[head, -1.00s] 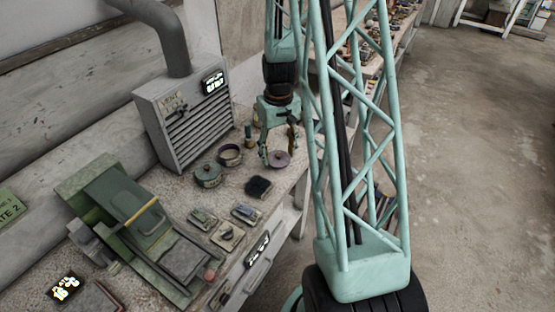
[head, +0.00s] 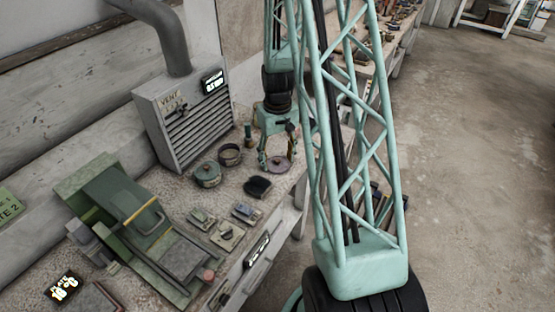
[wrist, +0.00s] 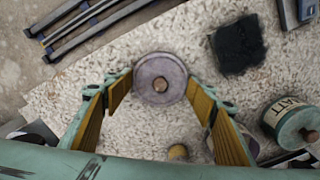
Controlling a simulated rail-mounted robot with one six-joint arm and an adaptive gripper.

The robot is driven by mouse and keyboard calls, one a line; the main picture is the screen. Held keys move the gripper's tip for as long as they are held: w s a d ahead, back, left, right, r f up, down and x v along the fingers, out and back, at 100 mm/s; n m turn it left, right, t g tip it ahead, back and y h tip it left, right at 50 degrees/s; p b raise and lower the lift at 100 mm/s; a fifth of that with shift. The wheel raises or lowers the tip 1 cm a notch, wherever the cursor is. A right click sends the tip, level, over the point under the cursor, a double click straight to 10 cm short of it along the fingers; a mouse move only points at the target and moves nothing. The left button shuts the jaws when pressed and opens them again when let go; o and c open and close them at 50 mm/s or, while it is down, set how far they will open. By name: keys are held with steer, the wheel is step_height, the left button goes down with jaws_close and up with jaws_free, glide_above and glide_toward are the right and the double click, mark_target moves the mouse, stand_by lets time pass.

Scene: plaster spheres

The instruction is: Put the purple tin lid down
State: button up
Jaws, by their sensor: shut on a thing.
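The purple tin lid (head: 280,167) is a flat round disc with a brown knob. It is at the right end of the workbench (head: 240,205), near its front edge. My gripper (head: 277,159) points down over it and is shut on it, one finger at each side. In the wrist view the lid (wrist: 148,72) lies between the yellow-padded fingertips (wrist: 159,88), its knob facing me. Whether its underside touches the bench top is not clear.
A black pad (head: 257,187) lies close to the lid. A green lidded tin (head: 208,175) and an open dark round tin (head: 230,155) stand to the left. The grey vent box (head: 182,115) is behind them.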

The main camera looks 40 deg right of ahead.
mark_target(277, 160)
steer(key=o, duration=0.7)
steer(key=shift+c, duration=0.2)
steer(key=shift+r, duration=0.15)
step_height(277, 160, up, 12)
steer(key=p, duration=0.1)
stand_by(0.5)
stand_by(0.7)
